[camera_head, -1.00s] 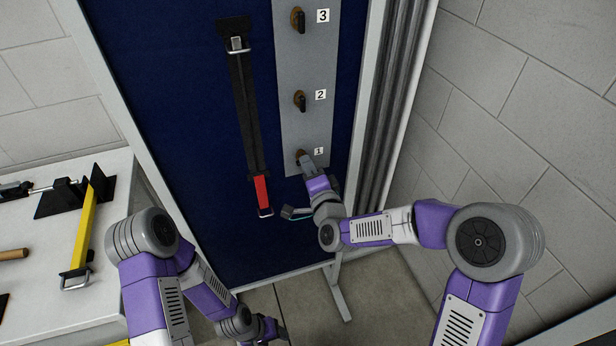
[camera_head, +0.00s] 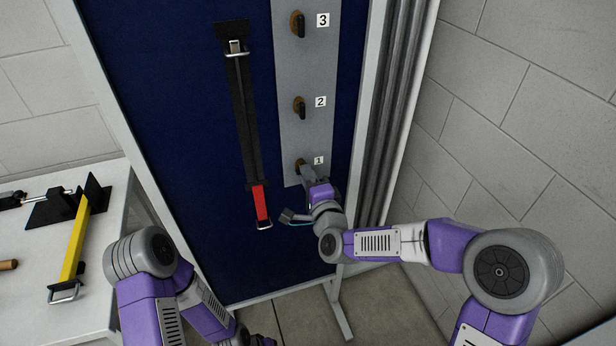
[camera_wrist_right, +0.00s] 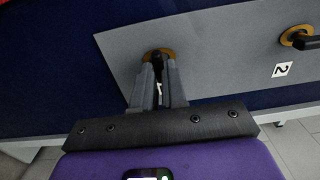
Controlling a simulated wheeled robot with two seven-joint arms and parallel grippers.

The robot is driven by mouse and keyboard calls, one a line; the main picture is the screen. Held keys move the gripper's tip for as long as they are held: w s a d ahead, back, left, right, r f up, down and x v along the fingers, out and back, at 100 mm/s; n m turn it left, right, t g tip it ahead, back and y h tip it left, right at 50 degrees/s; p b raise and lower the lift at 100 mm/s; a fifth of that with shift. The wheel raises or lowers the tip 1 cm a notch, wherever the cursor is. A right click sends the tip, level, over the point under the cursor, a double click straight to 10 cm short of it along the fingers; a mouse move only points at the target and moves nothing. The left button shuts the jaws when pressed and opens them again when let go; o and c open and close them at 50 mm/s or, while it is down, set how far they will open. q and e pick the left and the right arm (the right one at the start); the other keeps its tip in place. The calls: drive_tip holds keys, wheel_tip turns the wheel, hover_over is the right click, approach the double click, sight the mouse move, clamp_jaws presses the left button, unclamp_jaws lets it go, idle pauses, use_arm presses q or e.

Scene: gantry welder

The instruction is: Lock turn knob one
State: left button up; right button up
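Turn knob one (camera_head: 299,164) is a dark handle on an orange-brown round base, beside the label 1 on the grey strip (camera_head: 305,60). In the head view my right gripper (camera_head: 303,169) is at this knob and covers much of it. In the right wrist view the black handle of knob one (camera_wrist_right: 158,61) is between the two grey fingers, which look closed against its sides; the handle's lower part is hidden. My left gripper (camera_head: 262,340) is low at the bottom edge, away from the panel and mostly cut off.
Knob two (camera_head: 299,107) and knob three (camera_head: 298,25) are above on the strip, handles upright. A black strap with a red end (camera_head: 260,203) hangs left on the blue panel (camera_head: 180,130). A table (camera_head: 30,315) with a yellow-handled tool (camera_head: 74,245) stands left.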

drive_tip(key=o, duration=0.4)
drive_tip(key=v, duration=0.7)
drive_tip(key=shift+s+p, duration=0.3)
drive_tip(key=shift+p, duration=0.05)
drive_tip(key=s+d+f+n+g+p, duration=0.1)
drive_tip(key=f+n+g, duration=0.1)
drive_tip(key=f, duration=0.4)
drive_tip(key=s+d+f+n+g+h+p, duration=0.1)
drive_tip(key=f+g, duration=0.2)
drive_tip(key=f, duration=0.4)
drive_tip(key=s+d+f+n+g+p, duration=0.1)
drive_tip(key=s+f+n+g, duration=0.1)
drive_tip(key=f, duration=0.4)
drive_tip(key=s+d+f+n+g, duration=0.1)
drive_tip(key=s+f+n+g, duration=0.1)
drive_tip(key=s+f, duration=0.3)
drive_tip(key=s+d+f+n+g+p, duration=0.1)
drive_tip(key=s+f+n+g, duration=0.1)
drive_tip(key=s+f+g, duration=0.2)
drive_tip(key=s+d+f+n+g+p, duration=0.1)
drive_tip(key=s+f+n+g, duration=0.2)
drive_tip(key=s+f, duration=0.4)
drive_tip(key=shift+s+d+g, duration=0.2)
drive_tip(key=shift+s, duration=0.55)
drive_tip(key=shift+s+d+g, duration=0.2)
drive_tip(key=shift+s, duration=0.5)
